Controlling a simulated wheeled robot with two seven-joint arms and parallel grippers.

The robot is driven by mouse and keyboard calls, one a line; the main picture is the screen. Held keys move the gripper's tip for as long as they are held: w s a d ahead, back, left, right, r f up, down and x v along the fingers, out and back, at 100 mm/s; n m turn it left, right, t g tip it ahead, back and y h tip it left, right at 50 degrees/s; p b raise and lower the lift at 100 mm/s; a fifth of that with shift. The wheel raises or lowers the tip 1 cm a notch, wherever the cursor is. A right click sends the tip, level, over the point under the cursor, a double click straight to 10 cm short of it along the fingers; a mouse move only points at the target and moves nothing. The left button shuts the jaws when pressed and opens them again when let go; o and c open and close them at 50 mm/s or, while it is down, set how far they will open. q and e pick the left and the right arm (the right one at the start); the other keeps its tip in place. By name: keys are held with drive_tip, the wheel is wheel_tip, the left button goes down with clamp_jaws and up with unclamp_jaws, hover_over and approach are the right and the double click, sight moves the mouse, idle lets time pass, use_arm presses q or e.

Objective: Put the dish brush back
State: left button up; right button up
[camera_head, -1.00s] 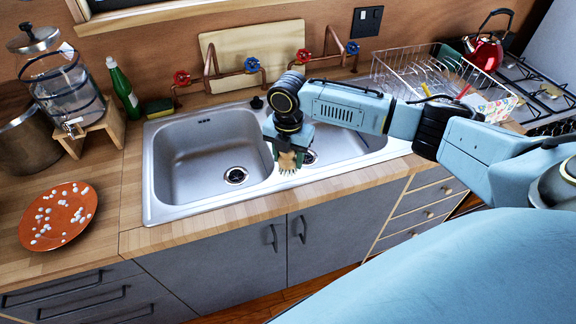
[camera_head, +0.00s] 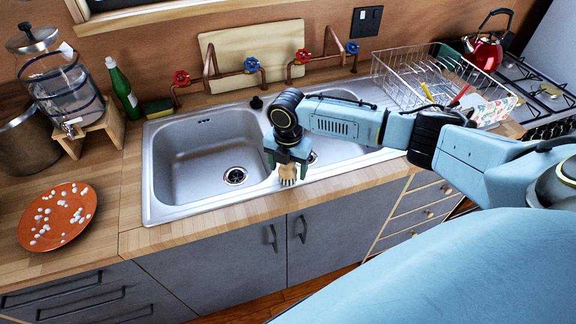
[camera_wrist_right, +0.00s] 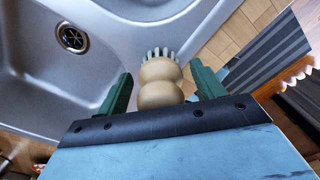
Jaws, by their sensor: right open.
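The dish brush (camera_head: 287,174) has a rounded pale wooden body and light bristles. In the head view it is at the front rim of the sink, under my right gripper (camera_head: 286,158). In the right wrist view the brush (camera_wrist_right: 160,84) lies between the two green fingers of my right gripper (camera_wrist_right: 163,88), with a gap on either side. The right gripper is open around it. Whether the brush stands on the rim is hard to tell. My left gripper is not in view.
The double sink (camera_head: 210,160) has empty-looking basins. A wire dish rack (camera_head: 405,85) with utensils stands at the right. An orange plate (camera_head: 57,216) with white bits, a green bottle (camera_head: 122,88) and a sponge (camera_head: 158,107) are at the left. Copper pipes (camera_head: 235,73) run behind.

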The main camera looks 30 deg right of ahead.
drive_tip(key=shift+r, duration=0.1)
wheel_tip(320, 180, up, 12)
drive_tip(key=shift+r, duration=0.1)
idle(0.4)
idle(0.4)
